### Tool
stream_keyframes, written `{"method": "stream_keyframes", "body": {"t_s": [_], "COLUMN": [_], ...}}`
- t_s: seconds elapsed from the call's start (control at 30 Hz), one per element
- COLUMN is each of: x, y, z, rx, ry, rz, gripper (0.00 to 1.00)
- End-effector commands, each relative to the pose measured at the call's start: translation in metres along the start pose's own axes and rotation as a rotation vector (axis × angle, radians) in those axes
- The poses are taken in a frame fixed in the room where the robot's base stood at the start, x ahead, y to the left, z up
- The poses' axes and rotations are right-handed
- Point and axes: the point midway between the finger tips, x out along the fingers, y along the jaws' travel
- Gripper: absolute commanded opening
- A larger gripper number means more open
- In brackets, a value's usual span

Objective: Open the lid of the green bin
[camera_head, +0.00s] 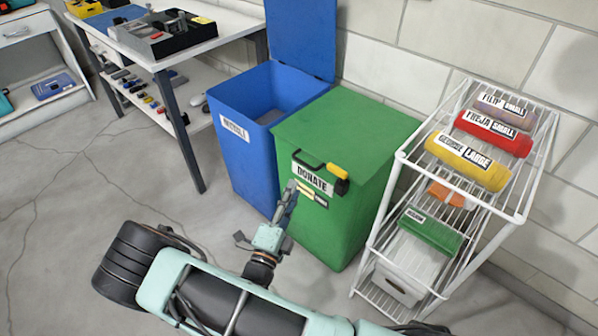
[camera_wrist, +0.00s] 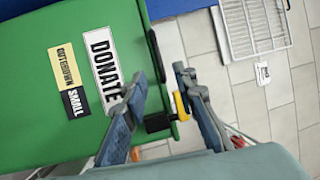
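The green bin (camera_head: 330,220) stands on the floor with its green lid (camera_head: 345,130) down. A black handle with a yellow end (camera_head: 337,171) sticks out at the lid's front edge, above a DONATE label (camera_head: 313,178). My gripper (camera_head: 291,187) is in front of the bin, left of the handle's yellow end in the head view. In the wrist view my gripper (camera_wrist: 160,78) has its fingers apart, and the handle's yellow part (camera_wrist: 181,105) shows between them, farther away. The bin's green face (camera_wrist: 70,90) fills the left of that view. I see no contact with the handle.
A blue bin (camera_head: 240,135) with its lid raised stands directly left of the green bin. A white wire rack (camera_head: 402,158) with labelled rolls stands close on the right. A workbench (camera_head: 185,45) is at back left. Floor at left is clear.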

Motion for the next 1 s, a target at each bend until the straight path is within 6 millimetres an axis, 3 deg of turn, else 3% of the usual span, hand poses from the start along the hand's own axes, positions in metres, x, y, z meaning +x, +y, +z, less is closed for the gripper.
{"method": "stream_keyframes", "body": {"t_s": [0.17,0.63,1.0], "x": [0.009,0.09,0.106], "y": [0.004,0.005,0.003], "z": [0.002,0.003,0.004], "rx": [-0.014,-0.011,-0.012], "ry": [-0.018,-0.015,-0.017], "rz": [-0.002,-0.001,-0.001], "gripper": [0.26,0.26,0.26]}}
